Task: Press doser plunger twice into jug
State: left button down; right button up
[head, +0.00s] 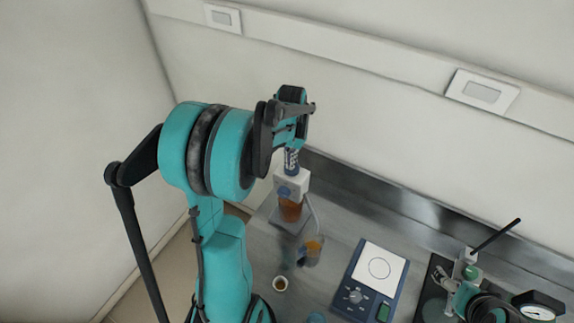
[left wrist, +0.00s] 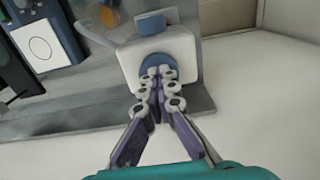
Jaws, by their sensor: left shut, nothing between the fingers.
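The doser is an amber bottle (head: 290,209) with a white head (head: 291,184), standing at the back of the bench near the wall. The white head also shows in the left wrist view (left wrist: 180,55), with a round blue plunger (left wrist: 152,62) at the fingertips. A clear jug (head: 311,250) with orange liquid stands just right of the bottle, beside its spout tube. My left gripper (head: 291,168) is shut and empty, pointing down over the doser head. Its fingertips overlap the plunger; I cannot tell whether they touch it.
A blue balance (head: 352,297) with a white plate stands right of the jug. A small cup (head: 280,284) is in front of the jug. A metal upstand (head: 400,214) and wall close off the back.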

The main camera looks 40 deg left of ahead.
pick_arm(q)
jog(key=shift+w+f, duration=0.1)
jog(key=shift+w, duration=0.35)
jog(key=shift+s, duration=0.1)
pick_arm(e)
jog(key=shift+w, duration=0.3)
pick_arm(q)
jog(key=shift+r, duration=0.4)
notch_tip(320, 180, up, 3)
jog(key=p, duration=0.2)
jog(key=shift+d+r+p, duration=0.1)
jog(key=shift+p, duration=0.2)
notch_tip(320, 180, up, 10)
jog(key=shift+b, duration=0.3)
pick_arm(e)
jog(key=shift+s+a+r, duration=0.15)
jog(key=shift+s+r, duration=0.05)
jog(key=shift+r, duration=0.3)
jog(key=shift+s+a+r, duration=0.1)
jog(key=shift+s+r, duration=0.05)
jog(key=shift+r, duration=0.35)
